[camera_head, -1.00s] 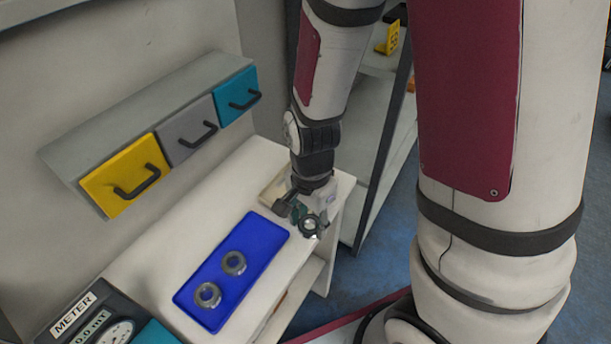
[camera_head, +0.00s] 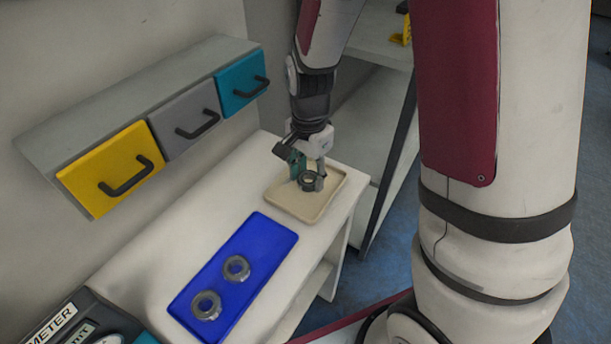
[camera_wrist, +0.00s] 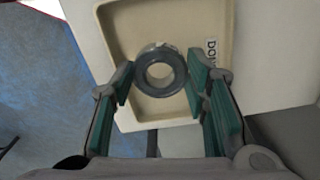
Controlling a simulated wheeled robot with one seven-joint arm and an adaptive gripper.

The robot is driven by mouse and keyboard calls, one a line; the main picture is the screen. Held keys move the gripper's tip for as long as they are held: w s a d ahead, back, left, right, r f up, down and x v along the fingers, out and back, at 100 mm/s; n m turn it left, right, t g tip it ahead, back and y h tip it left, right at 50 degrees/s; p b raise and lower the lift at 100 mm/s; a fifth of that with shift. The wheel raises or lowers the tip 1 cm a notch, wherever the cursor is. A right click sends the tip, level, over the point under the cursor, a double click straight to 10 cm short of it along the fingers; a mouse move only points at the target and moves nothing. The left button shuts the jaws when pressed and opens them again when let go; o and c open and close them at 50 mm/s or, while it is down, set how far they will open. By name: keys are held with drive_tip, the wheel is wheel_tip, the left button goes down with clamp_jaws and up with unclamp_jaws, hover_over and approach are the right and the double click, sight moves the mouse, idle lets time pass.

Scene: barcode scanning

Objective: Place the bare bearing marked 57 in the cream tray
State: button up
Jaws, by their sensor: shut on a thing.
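My gripper (camera_head: 304,172) is shut on a grey ring-shaped bearing (camera_head: 311,181), held over the cream tray (camera_head: 292,207). In the wrist view the bearing (camera_wrist: 160,70) sits between the green finger pads of my gripper (camera_wrist: 158,80), with the cream tray (camera_wrist: 120,32) behind it. I cannot tell from these views whether the bearing touches the tray floor. No number can be read on it. The tray's wall bears dark lettering that is partly cut off. Two other grey bearings lie on the blue tray, one nearer (camera_head: 207,305) and one farther (camera_head: 236,268).
The blue tray (camera_head: 262,240) lies on the white bench (camera_head: 150,262), in front of the cream one. Yellow, grey and teal drawers (camera_head: 240,90) stand along the wall at left. A meter (camera_head: 75,325) is at the near left. A shelf (camera_head: 365,110) stands behind the bench.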

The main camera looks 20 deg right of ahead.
sight(307, 171)
drive_tip(key=shift+w+d+f, duration=0.1)
drive_tip(key=shift+w+d, duration=0.1)
drive_tip(key=shift+w, duration=0.75)
drive_tip(key=shift+f, duration=1.75)
drive_tip(key=shift+f, duration=0.2)
drive_tip(key=o, duration=1.4)
drive_tip(key=shift+c, duration=0.2)
drive_tip(key=shift+r, duration=0.1)
